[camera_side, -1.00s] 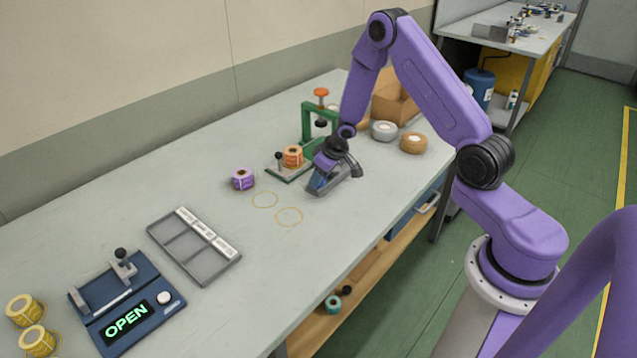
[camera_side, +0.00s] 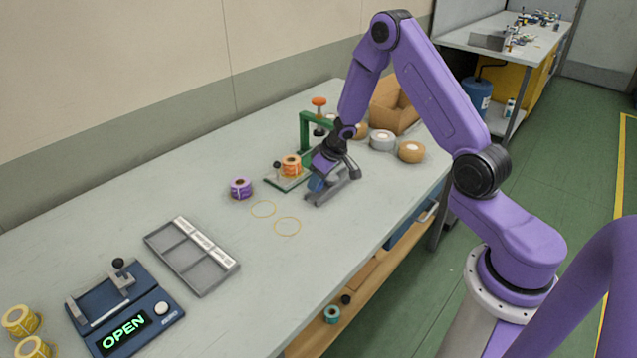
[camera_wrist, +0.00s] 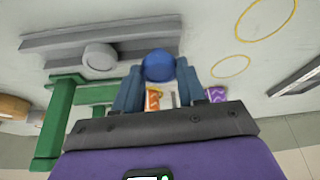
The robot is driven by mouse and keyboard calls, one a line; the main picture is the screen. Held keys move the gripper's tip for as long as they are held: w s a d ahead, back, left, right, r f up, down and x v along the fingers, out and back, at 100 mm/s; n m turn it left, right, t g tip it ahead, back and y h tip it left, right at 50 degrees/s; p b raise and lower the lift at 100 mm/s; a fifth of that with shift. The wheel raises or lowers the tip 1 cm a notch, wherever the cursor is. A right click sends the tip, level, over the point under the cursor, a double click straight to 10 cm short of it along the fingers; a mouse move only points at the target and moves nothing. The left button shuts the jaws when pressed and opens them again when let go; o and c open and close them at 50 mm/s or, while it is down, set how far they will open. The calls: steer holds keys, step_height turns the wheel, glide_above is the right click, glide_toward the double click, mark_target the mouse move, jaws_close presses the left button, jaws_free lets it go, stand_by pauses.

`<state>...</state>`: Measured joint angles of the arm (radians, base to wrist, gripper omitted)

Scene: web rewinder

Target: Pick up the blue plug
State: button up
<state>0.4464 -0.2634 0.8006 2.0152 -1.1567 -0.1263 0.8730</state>
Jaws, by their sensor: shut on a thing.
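The blue plug (camera_wrist: 159,66) shows in the wrist view as a round blue piece between the tips of my two blue fingers. My gripper (camera_wrist: 160,72) is shut on it. In the side view my gripper (camera_side: 317,184) points down over a grey stand (camera_side: 343,189), and the plug cannot be made out apart from the fingers. The wrist view shows the grey stand (camera_wrist: 60,42) as a long rail with a pale round disc beside the plug. I cannot tell whether the plug touches the stand.
A green press (camera_side: 304,132) with an orange roll (camera_side: 291,166) stands just behind my gripper. A purple roll (camera_side: 241,188) is to its left, and tape rolls (camera_side: 411,152) and a cardboard box (camera_side: 394,108) are to its right. The table around the yellow rings (camera_side: 287,227) is clear.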

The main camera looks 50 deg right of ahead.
steer(key=shift+r, duration=0.25)
steer(key=s+a+r, duration=0.2)
steer(key=s+r, duration=0.8)
steer(key=s, duration=0.3)
steer(key=shift+s+a, duration=0.35)
steer(key=shift+a, duration=0.05)
stand_by(0.3)
steer(key=o, duration=0.3)
steer(key=shift+c, duration=0.8)
steer(key=shift+a, duration=0.15)
